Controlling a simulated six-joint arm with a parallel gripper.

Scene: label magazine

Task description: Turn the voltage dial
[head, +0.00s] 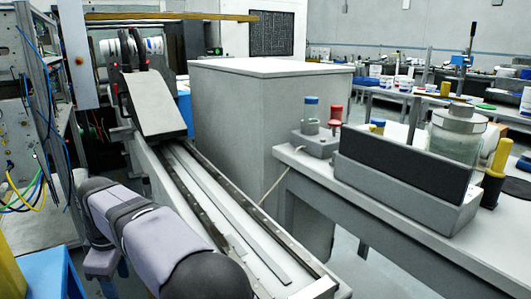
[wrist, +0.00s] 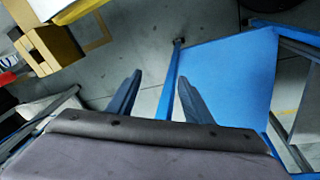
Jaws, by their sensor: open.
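I cannot make out a voltage dial for certain in either view. In the head view, a pale panel (head: 18,135) at the left edge carries small round fittings and cables, too small to tell apart. A small grey box (head: 314,143) with a blue-topped and a red-topped post stands on the right table. My gripper (wrist: 157,95) shows in the wrist view with its two dark fingers spread apart and nothing between them. It hangs over the floor beside a blue surface (wrist: 225,75). My arm fills the lower left of the head view, and the gripper is out of sight there.
A rail conveyor (head: 215,205) runs from the lower middle toward a machine at the back left. A large grey cabinet (head: 262,125) stands behind it. The right table (head: 375,225) holds a dark-fronted box (head: 403,172), a glass jar (head: 456,135) and a yellow-handled item (head: 495,170).

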